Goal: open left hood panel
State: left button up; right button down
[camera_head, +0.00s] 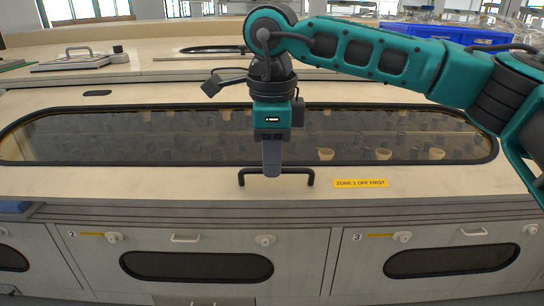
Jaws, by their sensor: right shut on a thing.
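The hood panel (120,182) is a cream sloped lid with a long dark window (200,140). It lies flat against the bench housing, with no gap that I can see. A black bar handle (297,171) stands at the panel's lower middle. My right gripper (272,172) points down at this handle and is shut on its bar, left of the middle; the fingers hide part of the bar. The arm comes in from the upper right. My left gripper is not in view.
A yellow label (360,183) reading "ZONE 1 OFF FIRST" is right of the handle. Pale bulb sockets (326,154) show through the window. Below are drawer fronts with white handles (185,238) and dark windows. A blue crate (440,32) stands at the back right.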

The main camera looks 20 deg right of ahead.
notch_tip(320, 180, down, 2)
jog(key=shift+w+f+b, duration=0.1)
jog(key=shift+b, duration=0.35)
jog(key=shift+f+t+b, duration=0.2)
jog(key=shift+t+b, duration=0.1)
jog(key=shift+f, duration=0.15)
jog(key=shift+w, duration=0.1)
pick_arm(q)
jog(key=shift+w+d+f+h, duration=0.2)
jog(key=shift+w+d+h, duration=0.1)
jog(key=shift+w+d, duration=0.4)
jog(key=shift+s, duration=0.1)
pick_arm(e)
jog(key=c, duration=1.2)
grip_release()
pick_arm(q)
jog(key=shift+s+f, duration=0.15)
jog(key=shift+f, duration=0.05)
